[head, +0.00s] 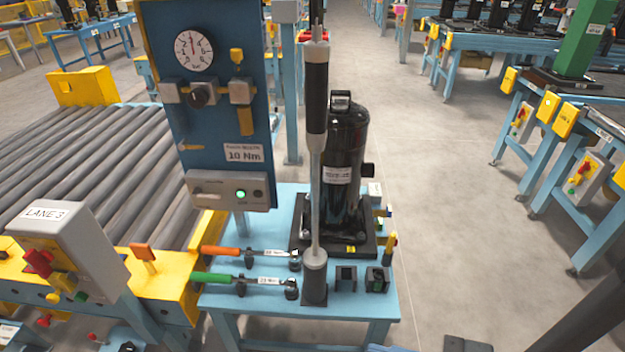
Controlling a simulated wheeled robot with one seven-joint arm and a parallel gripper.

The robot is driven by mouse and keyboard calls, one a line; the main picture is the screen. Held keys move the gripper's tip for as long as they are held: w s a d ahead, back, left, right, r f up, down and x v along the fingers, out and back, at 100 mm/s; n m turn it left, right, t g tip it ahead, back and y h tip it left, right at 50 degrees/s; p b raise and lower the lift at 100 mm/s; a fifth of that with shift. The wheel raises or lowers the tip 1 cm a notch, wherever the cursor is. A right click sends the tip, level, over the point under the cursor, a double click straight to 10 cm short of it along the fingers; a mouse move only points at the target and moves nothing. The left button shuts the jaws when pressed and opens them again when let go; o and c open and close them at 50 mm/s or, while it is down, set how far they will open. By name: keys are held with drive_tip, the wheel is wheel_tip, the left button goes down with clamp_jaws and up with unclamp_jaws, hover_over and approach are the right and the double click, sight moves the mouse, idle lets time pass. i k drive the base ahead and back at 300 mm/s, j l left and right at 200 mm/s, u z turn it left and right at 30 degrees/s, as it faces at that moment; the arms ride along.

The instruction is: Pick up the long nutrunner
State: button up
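The long nutrunner (315,95) stands upright in the middle of the head view, with a grey upper body, a black grip and a thin grey shaft. Its lower end meets a dark grey cylindrical holder (314,278) on a small light-blue table. Nothing of mine touches the nutrunner.
Two shorter tools, orange-handled (222,251) and green-handled (212,278), lie left of the holder on the blue table (345,308). A blue gauge panel (222,125) rises behind. A roller conveyor (90,165) is at left. Floor right of the table is clear.

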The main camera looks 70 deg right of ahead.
sight(316, 52)
drive_tip(key=z, duration=1.3)
drive_tip(key=u, duration=1.3)
drive_tip(key=k+j+z, duration=0.1)
drive_tip(key=z, duration=0.35)
drive_tip(key=k+j+z, duration=0.1)
drive_tip(key=z, duration=0.35)
drive_tip(key=k+j+z, duration=0.1)
drive_tip(key=z, duration=0.35)
